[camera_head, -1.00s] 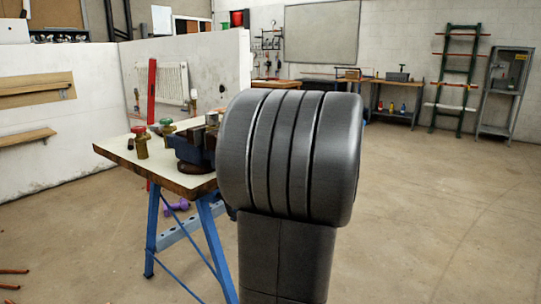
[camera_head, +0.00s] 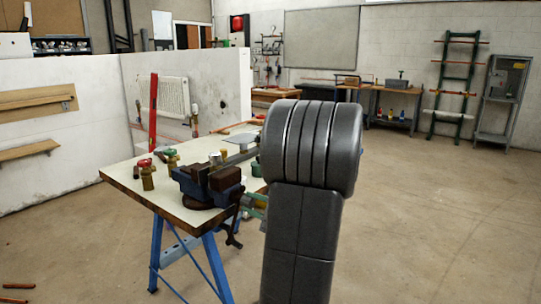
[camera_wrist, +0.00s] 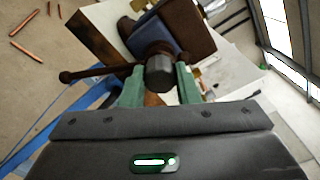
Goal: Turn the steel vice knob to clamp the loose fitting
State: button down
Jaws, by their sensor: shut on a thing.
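A blue and dark brown bench vice (camera_head: 190,183) is mounted at the near edge of the workbench. Its round dark steel knob (camera_wrist: 159,74), with a brown tommy bar (camera_wrist: 90,73) through it, faces my gripper. My gripper (camera_wrist: 160,80) has its green fingers on either side of the knob and is shut on it. In the head view, my gripper (camera_head: 256,206) shows partly behind my dark arm, at the vice's front. I cannot tell what sits between the jaws.
The pale workbench top (camera_head: 190,212) stands on blue trestle legs (camera_head: 156,255). A low white wall with a radiator (camera_head: 168,95) stands behind it. Copper pipe pieces (camera_wrist: 25,22) lie on the floor. The floor at the right is clear.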

jog(key=m+p, duration=0.7)
jog(key=p, duration=0.1)
jog(key=shift+r, duration=0.15)
jog(key=c, duration=1.3)
grip_release()
jog(key=shift+d+f+b, duration=0.1)
jog(key=shift+f+b, duration=0.2)
jog(key=shift+b, duration=0.05)
jog(key=shift+s+r, duration=0.1)
jog(key=v, duration=0.7)
